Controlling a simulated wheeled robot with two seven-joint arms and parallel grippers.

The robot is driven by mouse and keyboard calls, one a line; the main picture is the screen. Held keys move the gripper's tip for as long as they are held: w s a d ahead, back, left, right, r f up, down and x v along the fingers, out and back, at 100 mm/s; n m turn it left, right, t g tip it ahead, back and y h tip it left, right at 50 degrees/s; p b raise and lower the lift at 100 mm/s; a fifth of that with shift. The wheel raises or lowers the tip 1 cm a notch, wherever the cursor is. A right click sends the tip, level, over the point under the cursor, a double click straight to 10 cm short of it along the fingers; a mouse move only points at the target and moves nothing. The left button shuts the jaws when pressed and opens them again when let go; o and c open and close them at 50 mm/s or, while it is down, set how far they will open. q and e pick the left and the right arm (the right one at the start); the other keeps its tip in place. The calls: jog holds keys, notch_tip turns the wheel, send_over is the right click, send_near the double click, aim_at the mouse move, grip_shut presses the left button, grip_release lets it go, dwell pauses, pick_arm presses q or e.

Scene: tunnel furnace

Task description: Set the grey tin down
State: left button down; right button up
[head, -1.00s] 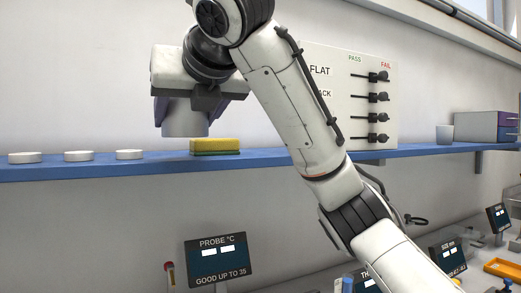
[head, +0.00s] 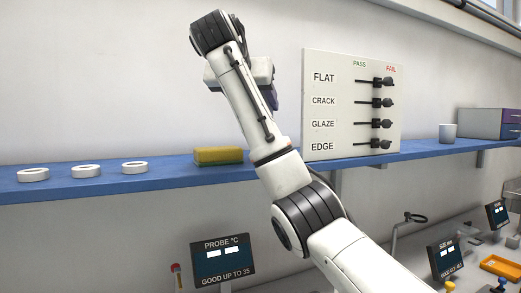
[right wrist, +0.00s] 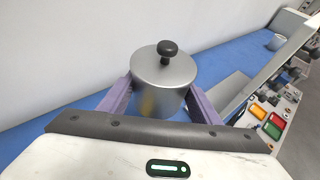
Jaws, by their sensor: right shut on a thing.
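The grey tin (right wrist: 165,82) is a round metal can with a black knob on its lid. It shows upright in the right wrist view, between the two purple fingers of my right gripper (right wrist: 160,96), which is shut on it. In the head view only one purple finger (head: 271,97) shows beside my arm, above the shelf; the tin is hidden behind the arm. The blue shelf (head: 60,187) runs across the head view and also lies behind the tin in the right wrist view. Whether the tin touches the shelf cannot be told. My left gripper is not in view.
On the shelf stand white round discs (head: 87,172), a yellow sponge (head: 218,156), a switch board (head: 338,90), a white cup (head: 447,132) and a purple-grey box (head: 490,124). Bare shelf lies between the discs and the sponge. A probe display (head: 220,258) stands below.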

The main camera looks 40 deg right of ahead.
jog(key=shift+s+d+m+g, duration=0.2)
jog(key=shift+s+d+g, duration=0.05)
jog(key=shift+d, duration=0.25)
jog(key=shift+s+d+m+g, duration=0.2)
jog(key=shift+s+d+g, duration=0.05)
jog(key=shift+d, duration=0.2)
jog(key=shift+h, duration=0.3)
notch_tip(320, 180, down, 5)
jog(key=shift+f, duration=0.1)
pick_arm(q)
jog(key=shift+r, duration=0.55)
pick_arm(e)
jog(key=shift+f, duration=2.1)
jog(key=shift+f, duration=0.2)
jog(key=o, duration=1)
jog(key=shift+o, duration=0.2)
